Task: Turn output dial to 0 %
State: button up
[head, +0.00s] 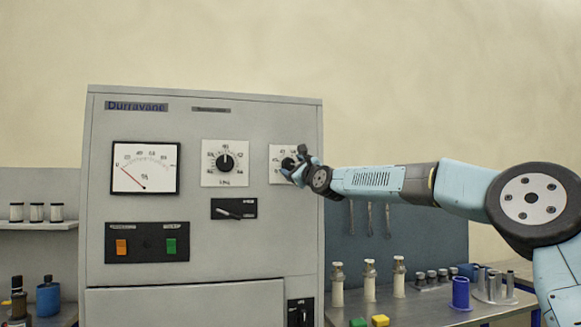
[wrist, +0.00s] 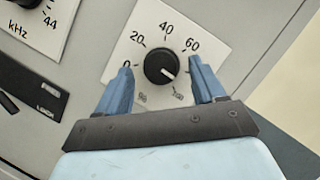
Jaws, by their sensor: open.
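The output dial is a black round knob (wrist: 161,67) on a white plate marked from 0 upward in steps of 20. Its white pointer line points to the lower right, near the 100 end of the scale. My gripper (wrist: 158,72) is open, with one blue finger on each side of the knob and visible gaps between. In the head view the dial plate (head: 276,153) is at the panel's right, and my gripper (head: 297,165) hides part of it. The 80 mark is hidden by the right finger.
A kHz dial (head: 225,163) is left of the output dial, above a lever switch (head: 234,209). A needle meter (head: 145,168) and orange and green buttons (head: 146,243) are further left. Bottles (head: 369,280) and a blue cup (head: 460,293) stand on the bench at right.

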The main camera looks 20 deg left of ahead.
jog(key=shift+x, duration=0.8)
jog(key=shift+c, duration=0.5)
jog(key=c, duration=0.9)
jog(key=shift+s+a, duration=0.1)
jog(key=shift+a, duration=0.05)
jog(key=shift+c, duration=0.3)
jog(key=shift+f, duration=0.1)
